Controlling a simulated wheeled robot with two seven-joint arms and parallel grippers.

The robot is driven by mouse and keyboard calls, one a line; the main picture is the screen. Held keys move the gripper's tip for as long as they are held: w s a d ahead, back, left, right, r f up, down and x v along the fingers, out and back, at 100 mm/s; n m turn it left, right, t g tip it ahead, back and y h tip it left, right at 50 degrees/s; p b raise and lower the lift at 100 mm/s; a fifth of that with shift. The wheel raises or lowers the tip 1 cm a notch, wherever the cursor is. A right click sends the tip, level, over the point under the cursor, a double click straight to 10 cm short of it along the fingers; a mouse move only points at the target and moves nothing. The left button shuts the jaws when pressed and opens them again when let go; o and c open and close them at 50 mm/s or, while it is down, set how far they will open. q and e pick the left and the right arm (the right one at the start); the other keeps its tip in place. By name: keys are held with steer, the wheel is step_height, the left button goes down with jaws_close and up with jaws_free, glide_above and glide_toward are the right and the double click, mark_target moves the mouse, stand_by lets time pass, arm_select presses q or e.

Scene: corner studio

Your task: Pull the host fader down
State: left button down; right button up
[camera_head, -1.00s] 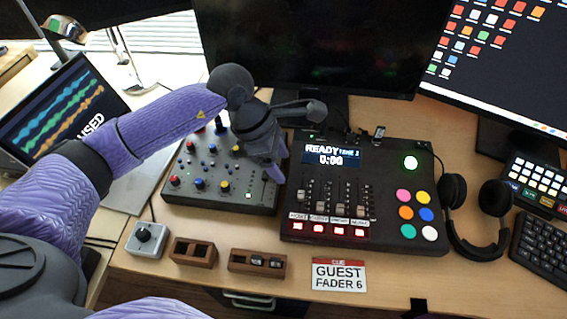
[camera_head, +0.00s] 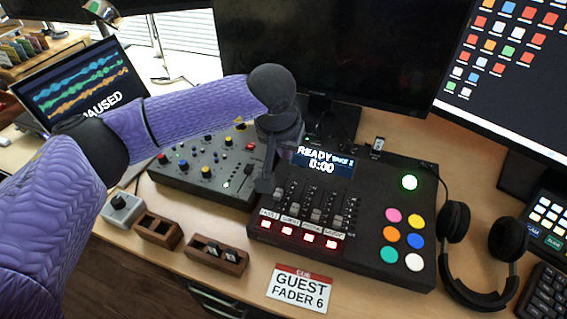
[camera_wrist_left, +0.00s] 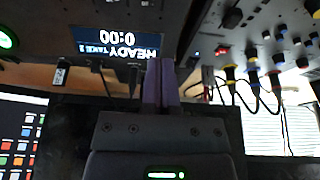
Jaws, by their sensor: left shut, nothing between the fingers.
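The black mixer console (camera_head: 372,258) lies on the desk with a lit screen reading READY and 0:00. Its row of faders ends at the left with the host fader (camera_head: 279,191), above the leftmost label and red lit button. My left gripper (camera_head: 264,187) points down at the left end of this row, beside the host fader's cap; I cannot tell whether it touches it. In the left wrist view the fingers (camera_wrist_left: 161,82) are together with nothing between them, and the faders are out of sight. My right gripper is not in view.
A grey knob mixer (camera_head: 180,177) sits left of the console. Small wooden holders (camera_head: 217,255) and a card reading GUEST FADER 6 (camera_head: 300,288) lie in front. Headphones (camera_head: 484,268) lie to the right. A large monitor (camera_head: 340,60) stands behind.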

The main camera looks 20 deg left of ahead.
mark_target(290, 174)
arm_select(q)
steer(key=b+x, duration=0.1)
steer(key=x, duration=0.2)
steer(key=b+x, duration=0.1)
steer(key=x, duration=0.3)
steer(key=shift+s+f+b, duration=0.1)
steer(key=shift+f+b, duration=0.3)
steer(key=s, duration=0.2)
steer(key=shift+s+r+p, duration=0.3)
steer(key=shift+s, duration=0.55)
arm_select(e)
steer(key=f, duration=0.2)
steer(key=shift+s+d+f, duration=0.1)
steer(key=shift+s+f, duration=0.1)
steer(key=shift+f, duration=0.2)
